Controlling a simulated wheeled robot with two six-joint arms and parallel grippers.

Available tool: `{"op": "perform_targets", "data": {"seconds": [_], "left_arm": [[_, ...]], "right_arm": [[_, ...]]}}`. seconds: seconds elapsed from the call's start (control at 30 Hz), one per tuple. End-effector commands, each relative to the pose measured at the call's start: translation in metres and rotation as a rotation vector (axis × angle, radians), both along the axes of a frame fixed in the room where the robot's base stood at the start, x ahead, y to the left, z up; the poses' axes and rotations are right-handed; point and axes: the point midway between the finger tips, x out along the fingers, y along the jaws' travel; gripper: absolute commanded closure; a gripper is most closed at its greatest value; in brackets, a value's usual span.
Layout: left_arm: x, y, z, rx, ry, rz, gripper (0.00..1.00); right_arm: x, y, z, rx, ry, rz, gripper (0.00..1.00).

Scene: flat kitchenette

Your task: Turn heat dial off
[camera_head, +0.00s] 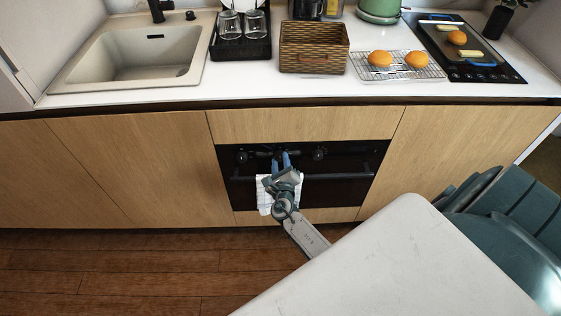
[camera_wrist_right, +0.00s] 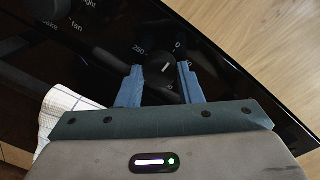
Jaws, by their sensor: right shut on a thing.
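The oven (camera_head: 345,172) is set in the wooden cabinet front, with a black control panel along its top. The heat dial (camera_wrist_right: 166,68) is a black round knob with a pale pointer line, and printed numbers including 250 and 0 surround it in the right wrist view. The line slants toward the upper right. My right gripper (camera_head: 281,158) reaches the panel, and its blue fingers (camera_wrist_right: 162,82) are shut on the heat dial, one on each side. In the head view the gripper largely hides this dial. My left gripper is not in view.
Another knob (camera_head: 320,154) sits to the right on the panel. A white checked towel (camera_head: 264,196) hangs at the oven front, close to my right gripper. A white table (camera_head: 400,265) fills the lower right, with teal chairs (camera_head: 505,225) beyond. Floor (camera_head: 120,265) is clear at left.

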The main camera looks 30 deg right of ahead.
Motion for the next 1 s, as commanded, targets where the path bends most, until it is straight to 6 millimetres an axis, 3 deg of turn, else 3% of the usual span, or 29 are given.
{"op": "perform_targets", "data": {"seconds": [0.27,0.3,0.4,0.73,1.0], "left_arm": [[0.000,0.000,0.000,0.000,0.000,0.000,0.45],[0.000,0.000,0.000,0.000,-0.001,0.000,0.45],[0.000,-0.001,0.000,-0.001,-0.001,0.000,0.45],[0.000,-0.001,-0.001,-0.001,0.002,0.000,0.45],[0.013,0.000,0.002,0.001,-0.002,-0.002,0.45]], "right_arm": [[0.000,0.000,-0.001,-0.001,0.002,0.001,0.90],[0.000,0.000,-0.001,-0.001,0.002,0.001,0.61],[0.000,0.000,-0.001,-0.001,0.002,0.001,0.45],[-0.004,0.002,-0.001,0.000,0.001,0.001,0.45],[-0.044,0.025,-0.002,0.004,0.003,0.000,0.45]]}}
